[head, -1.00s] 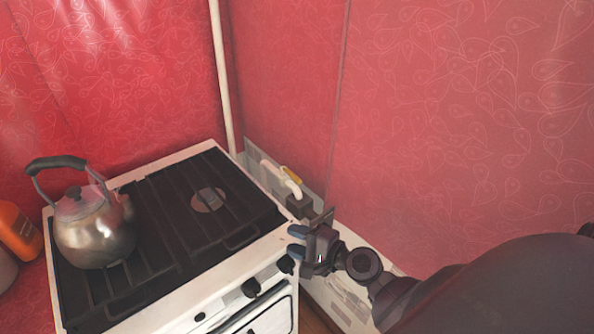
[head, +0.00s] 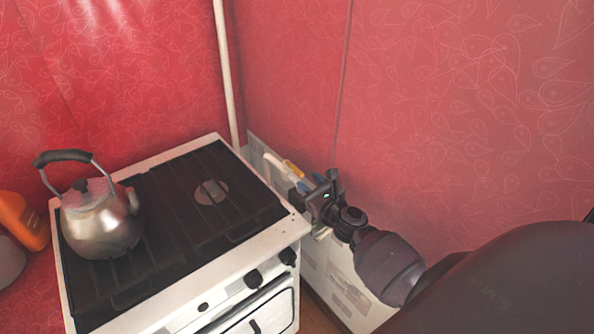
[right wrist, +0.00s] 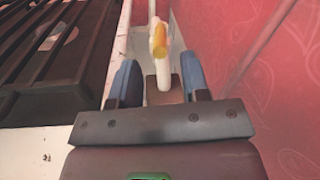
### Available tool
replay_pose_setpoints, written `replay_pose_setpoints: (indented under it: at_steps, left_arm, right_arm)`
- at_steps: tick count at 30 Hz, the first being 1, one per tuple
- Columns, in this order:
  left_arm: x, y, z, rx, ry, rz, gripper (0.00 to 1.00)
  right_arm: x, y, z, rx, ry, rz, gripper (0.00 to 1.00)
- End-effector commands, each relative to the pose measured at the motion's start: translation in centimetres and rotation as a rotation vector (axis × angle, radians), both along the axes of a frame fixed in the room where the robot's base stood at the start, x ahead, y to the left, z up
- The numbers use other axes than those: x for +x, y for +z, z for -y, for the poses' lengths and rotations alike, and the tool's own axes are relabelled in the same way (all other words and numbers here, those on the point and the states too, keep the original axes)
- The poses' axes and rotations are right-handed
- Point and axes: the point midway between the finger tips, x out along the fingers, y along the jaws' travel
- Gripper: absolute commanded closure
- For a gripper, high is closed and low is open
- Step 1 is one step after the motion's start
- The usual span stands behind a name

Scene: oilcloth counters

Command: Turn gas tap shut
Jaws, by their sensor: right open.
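The gas tap has a yellow handle (head: 292,169) on a white pipe (head: 272,159) that runs beside the stove's right side, near the red wall. In the right wrist view the yellow handle (right wrist: 159,40) lies along the pipe, just ahead of the fingers. My right gripper (head: 305,186) is at the gap between stove and wall. Its two blue fingers are apart in the right wrist view (right wrist: 160,84), one on each side of the pipe's near end, with nothing clearly gripped. Whether they touch the pipe cannot be told. My left gripper is not in view.
The white stove (head: 270,236) with black grates stands left of my right arm. A metal kettle (head: 102,222) sits on its left part. An orange bottle (head: 22,220) is at the far left. The red wall (head: 450,120) bounds the right side closely.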

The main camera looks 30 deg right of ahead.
Motion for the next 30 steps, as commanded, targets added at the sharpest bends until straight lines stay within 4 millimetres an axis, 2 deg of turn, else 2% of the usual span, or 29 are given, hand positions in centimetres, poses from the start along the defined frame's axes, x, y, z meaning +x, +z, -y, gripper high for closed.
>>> replay_pose_setpoints:
  at_steps: [6,12,18,26,30]
  left_arm:
    - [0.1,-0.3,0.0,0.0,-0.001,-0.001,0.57]
    - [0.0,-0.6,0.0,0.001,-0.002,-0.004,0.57]
    - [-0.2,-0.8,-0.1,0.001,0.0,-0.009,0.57]
    - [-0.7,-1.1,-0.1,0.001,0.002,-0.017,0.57]
    - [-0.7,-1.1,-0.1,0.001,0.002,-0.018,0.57]
  right_arm:
    - [3.6,0.0,0.0,0.0,0.001,0.0,0.58]
    - [5.7,-0.1,0.0,-0.001,0.001,0.0,0.58]
    - [6.5,0.0,0.1,-0.001,0.0,0.0,0.58]
    - [6.5,0.0,0.1,-0.001,0.0,0.0,0.58]
    - [6.5,0.0,0.1,-0.002,0.001,0.0,0.79]
